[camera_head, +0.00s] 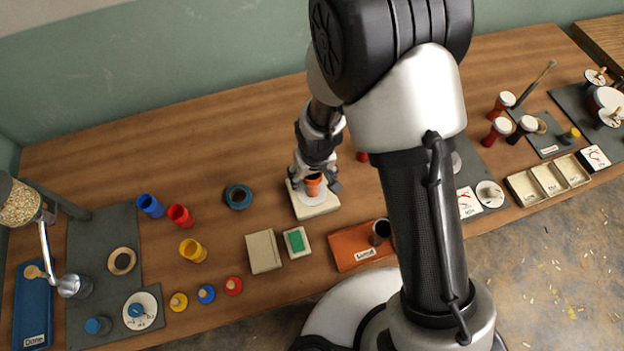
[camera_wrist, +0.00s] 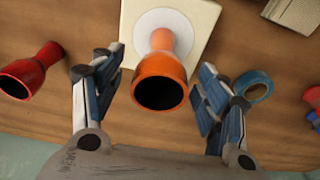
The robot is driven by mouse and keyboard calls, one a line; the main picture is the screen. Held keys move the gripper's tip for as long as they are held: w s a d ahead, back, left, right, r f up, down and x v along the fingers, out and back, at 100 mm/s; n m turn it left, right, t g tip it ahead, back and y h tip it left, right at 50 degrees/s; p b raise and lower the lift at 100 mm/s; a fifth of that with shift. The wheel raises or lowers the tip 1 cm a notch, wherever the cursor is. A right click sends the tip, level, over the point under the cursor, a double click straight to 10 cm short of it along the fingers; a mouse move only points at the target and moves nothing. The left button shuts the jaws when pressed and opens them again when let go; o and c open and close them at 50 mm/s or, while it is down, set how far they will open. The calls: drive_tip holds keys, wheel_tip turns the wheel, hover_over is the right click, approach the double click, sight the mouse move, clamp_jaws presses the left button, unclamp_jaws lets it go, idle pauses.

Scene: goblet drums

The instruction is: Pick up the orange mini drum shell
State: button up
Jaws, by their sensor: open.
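The orange mini drum shell (camera_wrist: 160,70) stands upright on a white disc (camera_wrist: 181,22) on a cream square block (camera_wrist: 208,12), its dark open mouth facing the wrist camera. In the head view the orange shell (camera_head: 313,185) shows on the same cream block (camera_head: 318,211), partly covered by my gripper. My gripper (camera_wrist: 160,88) is open, with one finger on each side of the shell and visible gaps between. It also shows in the head view (camera_head: 315,178), above the block. The shell is not gripped.
A red shell (camera_wrist: 32,70) lies left in the wrist view, and a blue tape ring (camera_wrist: 254,86) is on the right. In the head view, blue (camera_head: 150,205), red (camera_head: 180,216) and yellow (camera_head: 193,251) shells stand left. An orange tray (camera_head: 352,246) is in front.

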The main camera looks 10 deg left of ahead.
drive_tip(key=shift+c, duration=0.5)
drive_tip(key=c, duration=1.2)
